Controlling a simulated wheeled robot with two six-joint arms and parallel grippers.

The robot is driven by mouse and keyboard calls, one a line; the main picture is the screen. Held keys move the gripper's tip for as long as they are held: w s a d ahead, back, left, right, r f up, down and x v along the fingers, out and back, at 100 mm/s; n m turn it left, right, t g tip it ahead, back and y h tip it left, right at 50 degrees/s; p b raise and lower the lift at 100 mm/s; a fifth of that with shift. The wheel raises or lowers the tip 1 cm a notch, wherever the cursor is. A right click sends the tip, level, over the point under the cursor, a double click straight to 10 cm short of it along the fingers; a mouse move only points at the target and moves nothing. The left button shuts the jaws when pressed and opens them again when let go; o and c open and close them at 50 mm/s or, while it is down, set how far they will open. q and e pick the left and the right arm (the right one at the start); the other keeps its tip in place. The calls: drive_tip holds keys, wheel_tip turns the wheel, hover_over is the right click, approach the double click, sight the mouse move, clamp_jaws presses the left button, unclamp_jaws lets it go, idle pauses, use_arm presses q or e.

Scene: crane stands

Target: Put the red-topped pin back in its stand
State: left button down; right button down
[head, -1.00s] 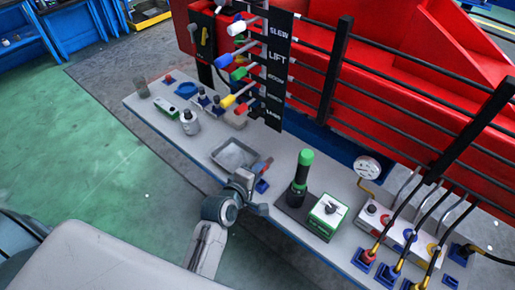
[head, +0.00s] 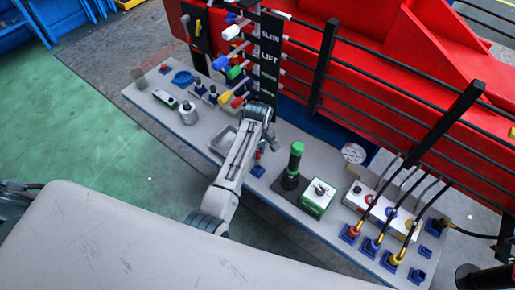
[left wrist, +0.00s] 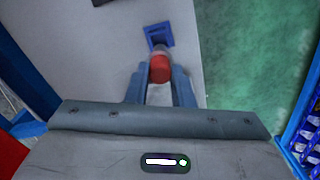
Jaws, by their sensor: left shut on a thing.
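The red-topped pin (left wrist: 160,68) is between the two fingers of my left gripper (left wrist: 160,88) in the left wrist view. The gripper is shut on it, with the red top showing and a grey part beyond it. A blue stand (left wrist: 158,35) lies just past the pin's far end; I cannot tell whether the pin is inside it or above it. In the head view my left gripper (head: 268,138) is over the bench, above the blue stand (head: 258,171), and the arm hides most of the pin. My right gripper is not in view.
A green-topped black torch (head: 293,165) and a green-and-white box (head: 318,197) stand right of the stand on the grey bench (head: 240,190). A grey tray (head: 222,140) is to its left, partly behind my arm. Coloured levers (head: 235,72) rise behind.

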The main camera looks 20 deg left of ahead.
sight(258, 159)
use_arm(q)
drive_tip(key=shift+r, duration=0.15)
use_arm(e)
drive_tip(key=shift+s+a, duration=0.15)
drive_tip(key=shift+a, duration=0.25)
use_arm(q)
drive_tip(key=shift+f+b, duration=0.55)
drive_tip(key=shift+f, duration=0.9)
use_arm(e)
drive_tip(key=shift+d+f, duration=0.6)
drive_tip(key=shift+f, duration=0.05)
use_arm(q)
drive_tip(key=shift+f, duration=0.1)
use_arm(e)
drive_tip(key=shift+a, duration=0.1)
use_arm(q)
drive_tip(key=shift+f+b, duration=0.35)
drive_tip(key=shift+f, duration=0.3)
drive_tip(key=shift+f+b, duration=0.35)
drive_tip(key=shift+f, duration=0.65)
drive_tip(key=c, duration=1.2)
unclamp_jaws()
drive_tip(key=shift+r, duration=0.1)
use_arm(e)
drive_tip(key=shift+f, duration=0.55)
